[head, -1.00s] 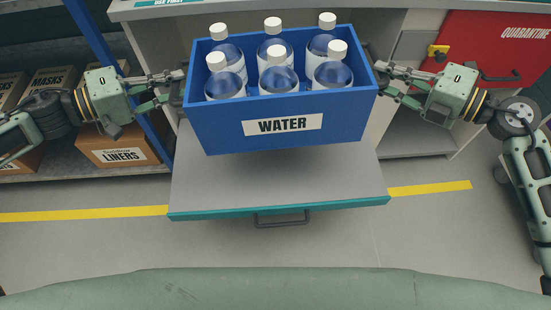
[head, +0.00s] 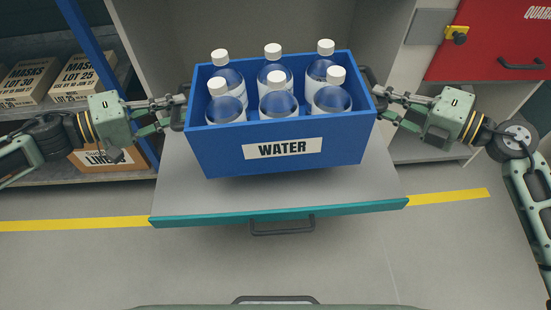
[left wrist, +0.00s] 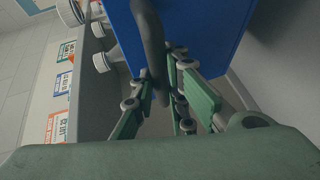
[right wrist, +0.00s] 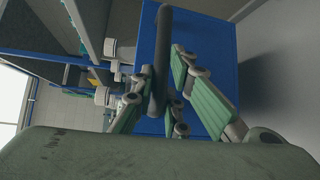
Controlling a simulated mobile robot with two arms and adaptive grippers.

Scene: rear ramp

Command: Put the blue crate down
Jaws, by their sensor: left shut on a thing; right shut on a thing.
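The blue crate (head: 210,150) with a WATER label holds several clear bottles with white caps (head: 276,77). It is over the grey shelf with a teal front edge (head: 280,214); I cannot tell whether its underside touches the shelf. My left gripper (head: 180,108) is shut on the crate's left handle, a dark bar that shows in the left wrist view (left wrist: 150,40). My right gripper (head: 374,103) is shut on the right handle, which shows in the right wrist view (right wrist: 161,60). The crate looks about level.
A blue-framed rack with carton boxes (head: 85,78) stands at the left. A red quarantine cabinet (head: 490,50) is at the right. The shelf has a dark handle (head: 282,225) in front. Bare shelf shows in front of the crate.

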